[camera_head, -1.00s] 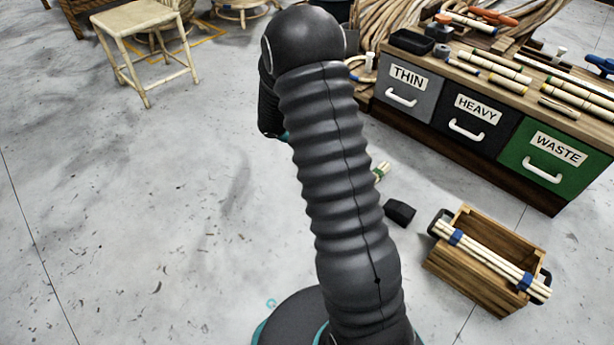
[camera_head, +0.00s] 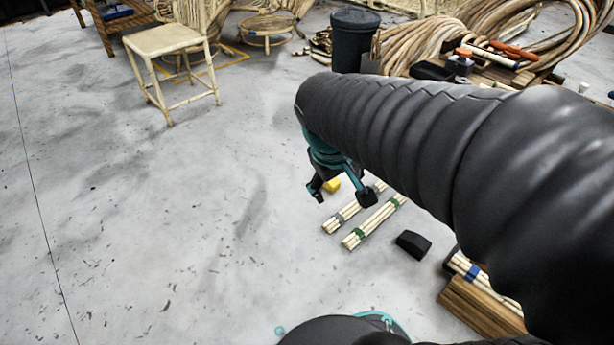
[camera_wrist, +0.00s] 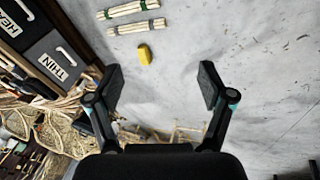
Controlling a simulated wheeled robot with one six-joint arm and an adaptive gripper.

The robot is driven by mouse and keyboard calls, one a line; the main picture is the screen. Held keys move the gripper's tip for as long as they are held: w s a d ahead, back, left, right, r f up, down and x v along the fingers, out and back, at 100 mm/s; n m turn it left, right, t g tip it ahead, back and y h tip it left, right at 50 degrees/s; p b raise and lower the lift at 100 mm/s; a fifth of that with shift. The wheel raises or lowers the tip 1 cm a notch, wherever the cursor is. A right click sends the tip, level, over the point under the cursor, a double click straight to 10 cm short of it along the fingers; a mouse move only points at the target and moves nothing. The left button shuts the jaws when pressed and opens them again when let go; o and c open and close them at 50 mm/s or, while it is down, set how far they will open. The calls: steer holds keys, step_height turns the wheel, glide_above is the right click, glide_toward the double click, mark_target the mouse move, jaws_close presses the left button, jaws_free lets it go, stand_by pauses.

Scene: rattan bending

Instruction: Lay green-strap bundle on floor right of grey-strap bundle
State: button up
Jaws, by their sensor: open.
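The green-strap bundle (camera_head: 376,219) of pale sticks lies flat on the floor. The grey-strap bundle (camera_head: 349,211) lies just left of it, roughly parallel, with a narrow gap between them. Both also show at the top of the wrist view, the green-strap bundle (camera_wrist: 124,10) at the upper edge and the grey-strap bundle (camera_wrist: 137,27) below it. My gripper (camera_head: 342,193) is open, above and around the far side of the bundles in the head view. In the wrist view my gripper (camera_wrist: 160,78) has its fingers wide apart with nothing between them.
A yellow block (camera_head: 332,185) lies by the grey-strap bundle. A black block (camera_head: 413,244) lies to the right. A wooden crate (camera_head: 474,306) with a blue-strap bundle (camera_head: 466,267) stands at lower right. The left floor is clear.

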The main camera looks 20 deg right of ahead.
steer(key=s+a+r+m+t+y, duration=0.1)
steer(key=s+a+r+t+y, duration=0.1)
steer(key=s+a, duration=0.4)
steer(key=shift+s+r+m+t+y, duration=0.35)
steer(key=shift+s+m+t+y, duration=0.05)
steer(key=shift+s+y, duration=0.1)
steer(key=shift+d, duration=0.1)
